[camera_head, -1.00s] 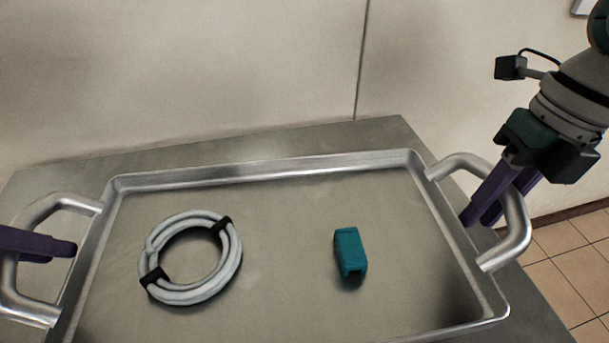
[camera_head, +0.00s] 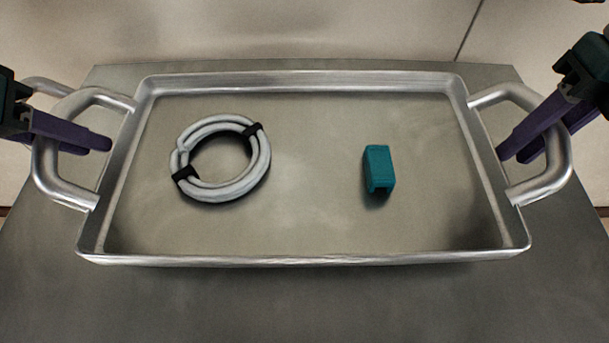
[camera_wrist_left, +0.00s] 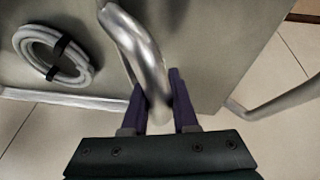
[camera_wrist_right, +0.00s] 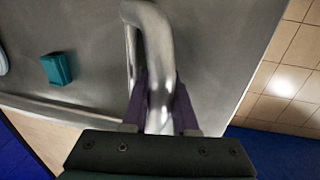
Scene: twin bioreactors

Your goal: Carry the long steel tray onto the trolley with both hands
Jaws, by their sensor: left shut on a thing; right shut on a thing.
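The long steel tray (camera_head: 310,261) spans the head view, looking level, with a tubular handle at each end. My left gripper (camera_head: 104,143) is shut on the left handle (camera_head: 48,165); the left wrist view shows its fingers (camera_wrist_left: 160,88) on both sides of the bar. My right gripper (camera_head: 502,156) is shut on the right handle (camera_head: 560,165), also between the fingers in the right wrist view (camera_wrist_right: 160,92). A grey steel top (camera_head: 300,305), apparently the trolley's, lies below the tray. I cannot tell whether they touch.
A white coiled hose (camera_head: 262,165) with black ties lies in the tray's left half, a teal block (camera_head: 379,168) in its right half. A tubular bar (camera_wrist_left: 285,100) juts from the steel top's edge. A pale wall (camera_head: 250,30) stands behind; tiled floor (camera_wrist_right: 285,85) lies beyond the right edge.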

